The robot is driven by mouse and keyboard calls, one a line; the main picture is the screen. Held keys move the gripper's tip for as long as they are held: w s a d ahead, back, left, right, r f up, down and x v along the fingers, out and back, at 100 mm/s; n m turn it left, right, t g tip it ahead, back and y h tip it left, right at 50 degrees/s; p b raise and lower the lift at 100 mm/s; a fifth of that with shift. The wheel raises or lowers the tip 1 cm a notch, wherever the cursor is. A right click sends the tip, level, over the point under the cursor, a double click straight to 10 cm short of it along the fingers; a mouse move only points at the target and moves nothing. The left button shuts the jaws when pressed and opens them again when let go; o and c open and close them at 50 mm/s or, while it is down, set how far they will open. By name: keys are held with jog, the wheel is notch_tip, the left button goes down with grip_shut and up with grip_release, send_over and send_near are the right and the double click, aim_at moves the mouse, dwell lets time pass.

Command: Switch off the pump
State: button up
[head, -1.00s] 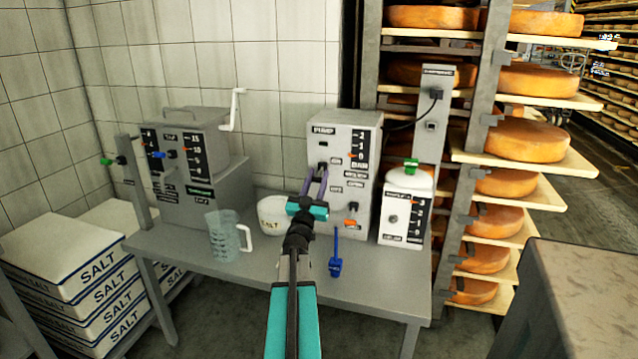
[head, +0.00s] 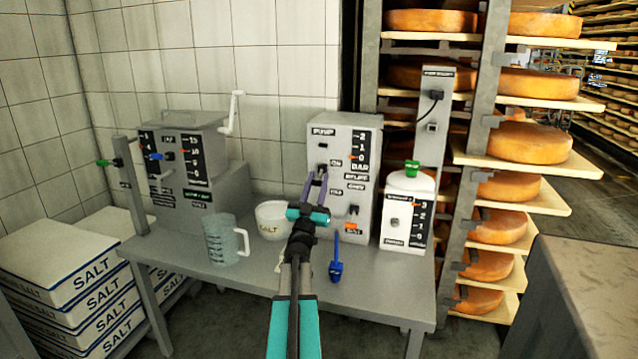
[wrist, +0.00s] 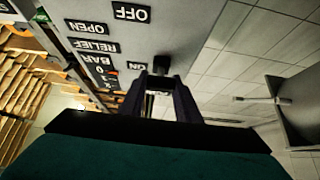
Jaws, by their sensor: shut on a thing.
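The pump (head: 345,143) is a grey box with a PUMP label, standing on the bench against the tiled wall. Its small black switch (wrist: 162,65) sits beside the ON label (wrist: 137,66) in the wrist view. The OFF label (wrist: 131,12) is further up in that view. My gripper (head: 321,172) reaches the pump's front from below. Its two dark fingers are shut on the switch, and the fingertips (wrist: 160,82) also show in the wrist view. The fingers partly hide the switch, so I cannot tell its exact position.
A clear jug (head: 225,240) and a white salt bowl (head: 272,220) stand left of my arm. A blue tool (head: 336,265) lies at the right. A white canister (head: 405,215) with a green top stands right of the pump. Cheese racks (head: 520,185) are further right.

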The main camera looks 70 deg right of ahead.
jog(key=o, duration=1)
jog(key=shift+o, duration=0.2)
jog(key=shift+a, duration=0.1)
jog(key=v, duration=1.3)
jog(key=shift+a+f+b, duration=0.2)
jog(key=shift+a+b, duration=0.1)
jog(key=shift+r, duration=0.15)
